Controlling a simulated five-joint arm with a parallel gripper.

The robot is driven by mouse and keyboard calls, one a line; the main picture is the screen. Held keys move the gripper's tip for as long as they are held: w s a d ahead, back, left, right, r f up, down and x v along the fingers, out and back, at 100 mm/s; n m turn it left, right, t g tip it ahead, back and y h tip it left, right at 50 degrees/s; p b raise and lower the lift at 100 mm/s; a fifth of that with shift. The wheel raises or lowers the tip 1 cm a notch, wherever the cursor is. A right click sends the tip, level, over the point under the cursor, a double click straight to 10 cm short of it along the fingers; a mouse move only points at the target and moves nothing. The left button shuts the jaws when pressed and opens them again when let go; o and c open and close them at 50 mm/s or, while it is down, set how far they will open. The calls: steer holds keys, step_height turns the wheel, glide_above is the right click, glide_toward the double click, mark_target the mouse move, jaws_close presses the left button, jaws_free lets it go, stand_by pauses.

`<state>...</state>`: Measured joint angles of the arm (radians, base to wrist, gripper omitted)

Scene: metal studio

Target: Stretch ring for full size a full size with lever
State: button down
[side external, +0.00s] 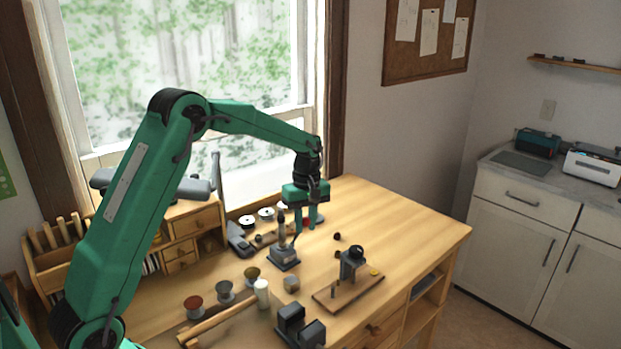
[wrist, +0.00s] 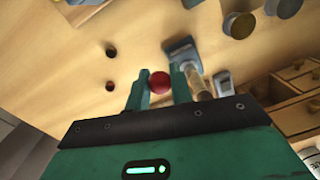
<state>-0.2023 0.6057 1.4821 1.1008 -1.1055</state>
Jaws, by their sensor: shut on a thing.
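The lever's shaft is mostly hidden by the fingers. I cannot make out the ring on the post.
A wooden board with a dark stand (side external: 353,262) lies at the right. Small cups (side external: 225,291), a white cylinder (side external: 262,293) and dark blocks (side external: 291,319) stand in front. Small drawers (side external: 181,263) are at the left. The bench's back right (side external: 390,215) is clear.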

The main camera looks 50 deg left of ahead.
steer(key=shift+d+f, duration=0.15)
steer(key=shift+d, duration=0.15)
steer(key=d+f, duration=0.1)
steer(key=f, duration=0.1)
steer(key=d+f, duration=0.4)
steer(key=f, duration=0.1)
steer(key=shift+d+f, duration=0.1)
steer(key=shift+d, duration=0.15)
steer(key=shift+w+d+f, duration=0.1)
steer(key=shift+d+f, duration=0.1)
steer(key=shift+f, duration=0.75)
steer(key=c, duration=1.3)
jaws_free()
steer(key=shift+r, duration=0.15)
